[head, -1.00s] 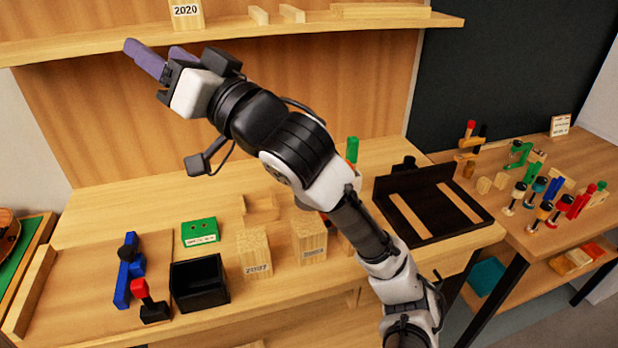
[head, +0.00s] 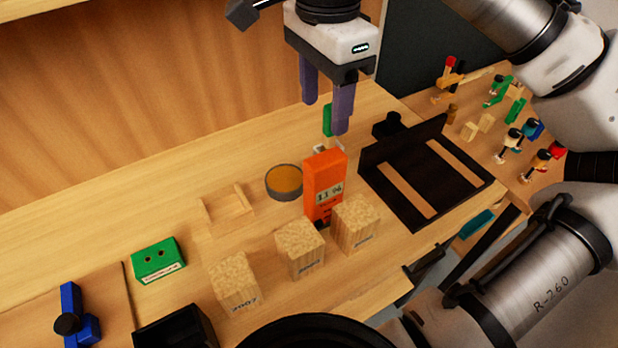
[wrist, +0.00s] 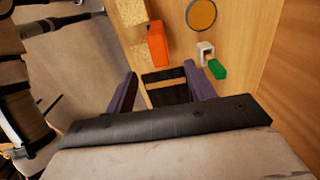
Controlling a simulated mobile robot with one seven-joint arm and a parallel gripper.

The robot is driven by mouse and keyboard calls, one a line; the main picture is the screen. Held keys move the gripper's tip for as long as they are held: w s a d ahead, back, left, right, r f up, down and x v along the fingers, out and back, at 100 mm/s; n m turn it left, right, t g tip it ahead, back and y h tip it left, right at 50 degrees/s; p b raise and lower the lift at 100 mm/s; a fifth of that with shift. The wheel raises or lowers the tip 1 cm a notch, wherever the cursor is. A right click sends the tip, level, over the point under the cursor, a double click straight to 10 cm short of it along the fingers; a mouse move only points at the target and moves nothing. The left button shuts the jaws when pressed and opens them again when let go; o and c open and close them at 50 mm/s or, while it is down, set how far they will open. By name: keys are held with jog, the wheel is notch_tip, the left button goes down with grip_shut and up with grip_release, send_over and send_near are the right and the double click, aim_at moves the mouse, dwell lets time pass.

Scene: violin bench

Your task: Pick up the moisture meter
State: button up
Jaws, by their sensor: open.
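The moisture meter is an orange upright box (head: 325,186) with a display reading about 11 %, standing on the bench behind the wooden blocks in the head view. It also shows in the wrist view (wrist: 158,46), ahead of my fingers and left of centre. My gripper (head: 326,118) points down above and slightly behind the meter in the head view, its two purple fingers apart. In the wrist view my gripper (wrist: 161,82) is open with nothing between the fingers; they are apart from the meter.
Wooden blocks (head: 300,247) stand close in front of the meter. A round amber-filled dish (head: 284,181) is to its left. A green item (head: 328,120) stands behind it. A black tray (head: 408,206) with wooden strips lies to the right. The bench's left back is clear.

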aim_at(326, 158)
notch_tip(326, 158, down, 8)
jog(key=shift+s+d+r, duration=0.1)
jog(key=shift+s, duration=0.05)
jog(key=shift+d+f+p, duration=0.2)
jog(key=shift+f+p, duration=0.4)
jog(key=shift+f, duration=2.2)
jog(key=shift+c, duration=0.3)
grip_shut()
